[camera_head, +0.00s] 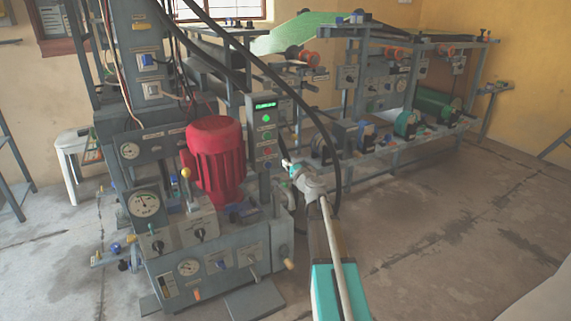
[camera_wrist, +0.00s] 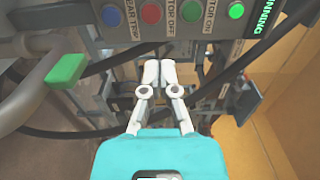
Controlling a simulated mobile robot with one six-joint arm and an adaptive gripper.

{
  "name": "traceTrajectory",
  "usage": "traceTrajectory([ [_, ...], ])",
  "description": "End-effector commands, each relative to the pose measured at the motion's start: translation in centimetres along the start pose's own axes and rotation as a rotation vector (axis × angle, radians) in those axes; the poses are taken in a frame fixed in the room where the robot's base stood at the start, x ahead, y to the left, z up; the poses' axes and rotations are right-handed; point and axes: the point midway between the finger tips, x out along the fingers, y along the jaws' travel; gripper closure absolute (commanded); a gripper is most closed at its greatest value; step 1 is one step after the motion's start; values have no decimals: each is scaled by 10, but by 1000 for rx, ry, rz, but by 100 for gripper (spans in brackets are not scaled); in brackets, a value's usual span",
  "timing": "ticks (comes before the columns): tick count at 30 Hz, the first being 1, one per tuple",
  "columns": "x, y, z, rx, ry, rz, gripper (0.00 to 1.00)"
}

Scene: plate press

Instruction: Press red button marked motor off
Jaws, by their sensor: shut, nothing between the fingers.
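The red button (camera_wrist: 151,13) is a round button on the grey control panel (camera_head: 258,153), beside a label that reads as motor off. It also shows small in the head view (camera_head: 267,151). A green button (camera_wrist: 190,9) and a blue one (camera_wrist: 110,14) flank it in the wrist view. My gripper (camera_wrist: 160,66) is shut and empty, its white fingertips together. In the wrist view the tips lie below the button row and appear apart from the panel. In the head view my gripper (camera_head: 288,166) is just right of the panel, near the red button's height.
A lit green display (camera_head: 265,105) and lamp top the panel. A red motor (camera_head: 214,158) stands left of it. Dark hoses (camera_head: 322,125) loop close around my gripper. The floor at right is clear.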

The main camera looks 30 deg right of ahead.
Motion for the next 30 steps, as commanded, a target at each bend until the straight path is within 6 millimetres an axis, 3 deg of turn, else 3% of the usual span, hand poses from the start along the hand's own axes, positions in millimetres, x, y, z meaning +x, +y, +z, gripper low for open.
traceTrajectory([
  [21,105,0,-1,0,0,0,100],
  [30,125,0,0,0,0,0,100],
])
